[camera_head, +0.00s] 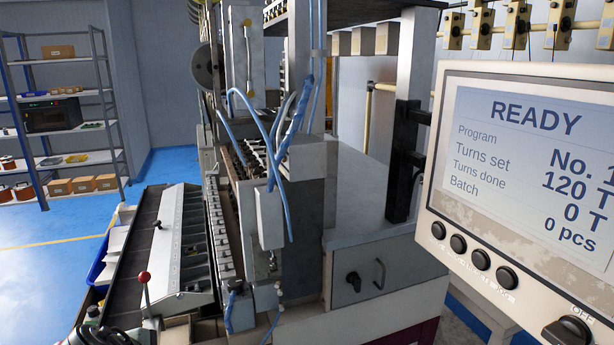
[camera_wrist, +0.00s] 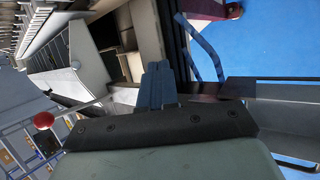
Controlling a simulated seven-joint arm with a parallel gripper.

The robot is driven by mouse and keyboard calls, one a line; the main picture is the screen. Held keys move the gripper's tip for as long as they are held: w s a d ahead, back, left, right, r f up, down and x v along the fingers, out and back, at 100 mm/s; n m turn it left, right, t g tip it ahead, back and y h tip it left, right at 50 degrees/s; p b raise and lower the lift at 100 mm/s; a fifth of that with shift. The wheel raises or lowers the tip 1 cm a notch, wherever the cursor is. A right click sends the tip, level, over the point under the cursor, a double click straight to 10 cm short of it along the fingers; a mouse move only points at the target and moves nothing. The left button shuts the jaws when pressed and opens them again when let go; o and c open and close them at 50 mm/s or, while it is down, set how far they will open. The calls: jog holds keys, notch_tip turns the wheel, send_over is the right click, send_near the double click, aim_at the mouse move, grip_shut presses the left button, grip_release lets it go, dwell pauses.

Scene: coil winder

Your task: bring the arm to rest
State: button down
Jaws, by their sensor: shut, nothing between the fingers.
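My gripper (camera_wrist: 158,68) shows in the wrist view, its two blue-grey fingers together with nothing between them. It is not visible in the head view. The coil winder (camera_head: 375,235) fills the middle of the head view. A lever with a red ball knob (camera_head: 143,277) stands at its front left; a red knob (camera_wrist: 44,120) also shows at the left of the wrist view, off to the side of my fingers. The control panel (camera_head: 450,190) at the right reads READY, 120 T set, 0 T done, 0 pcs.
A dark rotary switch (camera_head: 568,332) sits at the panel's lower edge. Blue hoses (camera_head: 283,150) hang on the machine. A shelf rack (camera_head: 65,100) with boxes stands at the far left. Blue floor (camera_head: 165,185) lies open between rack and machine.

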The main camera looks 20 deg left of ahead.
jog(key=w+d+f+m+g+h, duration=0.1)
jog(key=w+d+f+m+h, duration=0.1)
jog(key=w+d+f, duration=0.55)
jog(key=w+d+f+m+g+h, duration=0.1)
jog(key=w+d+f+m+h, duration=0.1)
jog(key=w+d+f, duration=0.55)
jog(key=w+d+f+m+g+h, duration=0.1)
jog(key=w+d+f+m+g, duration=0.3)
jog(key=d+f, duration=0.85)
jog(key=w+d+f+m+g+h, duration=0.1)
jog(key=d+f+m, duration=0.4)
jog(key=d+f, duration=0.8)
jog(key=s+d+f+m+g+y, duration=0.4)
jog(key=s+d+f+m+g, duration=0.3)
jog(key=s+d+f+m, duration=0.5)
jog(key=s+d+f, duration=0.5)
jog(key=s+d, duration=0.3)
jog(key=shift+s+d+m, duration=0.15)
jog(key=shift+s+m, duration=0.2)
jog(key=shift+m, duration=0.05)
